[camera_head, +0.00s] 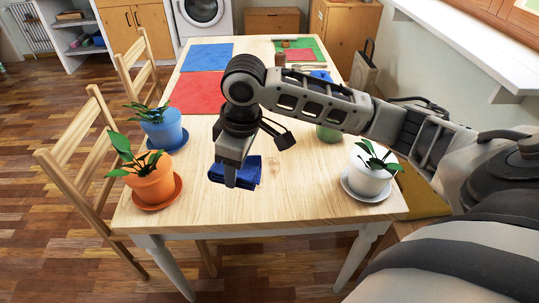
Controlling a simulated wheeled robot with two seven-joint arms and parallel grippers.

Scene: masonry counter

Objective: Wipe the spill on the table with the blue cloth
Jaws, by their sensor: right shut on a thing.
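The blue cloth (246,174) is a folded dark blue bundle over the near middle of the wooden table (290,201). My right gripper (231,181) points down and is shut on the cloth. Whether the cloth touches the table top is hard to tell. My right arm comes in from the right and covers part of the table behind the cloth. I see no clear spill on the bare wood; it may be hidden behind the arm or cloth. My left gripper is not in view.
An orange pot (151,182) and a blue pot (165,133) stand at the table's left edge, a white pot (369,178) at the right. A green pot (328,132) is partly behind my arm. Red (196,93), blue (208,57) and green mats lie farther back. Chairs stand left.

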